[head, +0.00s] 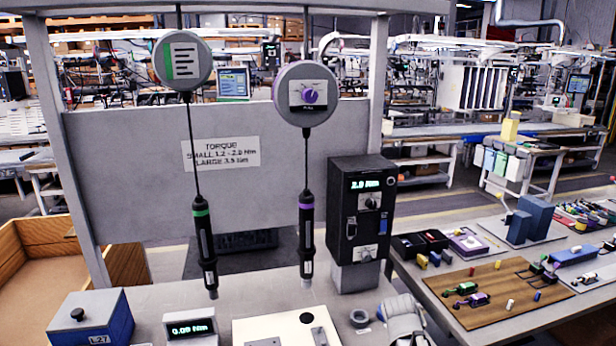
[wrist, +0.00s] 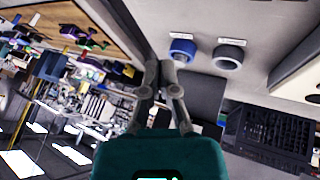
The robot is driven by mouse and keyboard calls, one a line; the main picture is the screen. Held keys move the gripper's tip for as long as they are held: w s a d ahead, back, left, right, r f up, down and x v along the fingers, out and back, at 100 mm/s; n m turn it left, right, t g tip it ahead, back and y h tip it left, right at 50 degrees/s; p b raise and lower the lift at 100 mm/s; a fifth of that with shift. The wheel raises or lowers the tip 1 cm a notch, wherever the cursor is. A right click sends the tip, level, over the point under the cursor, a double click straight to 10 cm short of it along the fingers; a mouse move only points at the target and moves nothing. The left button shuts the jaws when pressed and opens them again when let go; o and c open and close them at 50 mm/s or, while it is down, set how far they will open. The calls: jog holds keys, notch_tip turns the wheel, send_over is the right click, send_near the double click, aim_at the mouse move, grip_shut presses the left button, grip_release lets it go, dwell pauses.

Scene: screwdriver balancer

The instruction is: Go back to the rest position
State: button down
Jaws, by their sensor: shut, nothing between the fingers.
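My gripper (wrist: 159,66) shows in the wrist view with its two grey fingers close together, shut and empty. It points toward the bench top, with two rings beyond its tips and to the right. A grey rounded part at the bottom of the head view, right of a small ring, looks like part of my arm; the fingers cannot be made out there. Two screwdrivers hang on cables from round balancers: one with a green band (head: 205,247), one with a purple band (head: 306,237). Both hang upright, apart from my gripper.
A black torque box (head: 360,215) stands on the bench right of the screwdrivers. A blue box (head: 90,318) and a small display (head: 190,328) stand at the front left. A blue ring (wrist: 182,50) and a grey ring (wrist: 228,55) lie on the bench. A wooden board (head: 490,293) holds small parts.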

jog(key=s+a+f+g+y, duration=0.3)
jog(key=s+a+g, duration=0.2)
jog(key=s+a, duration=0.4)
jog(key=s, duration=0.2)
jog(key=shift+s+a+f+m+g+y, duration=0.2)
jog(key=shift+s+a+m+g+y, duration=0.1)
jog(key=shift+a+m+g+y, duration=0.1)
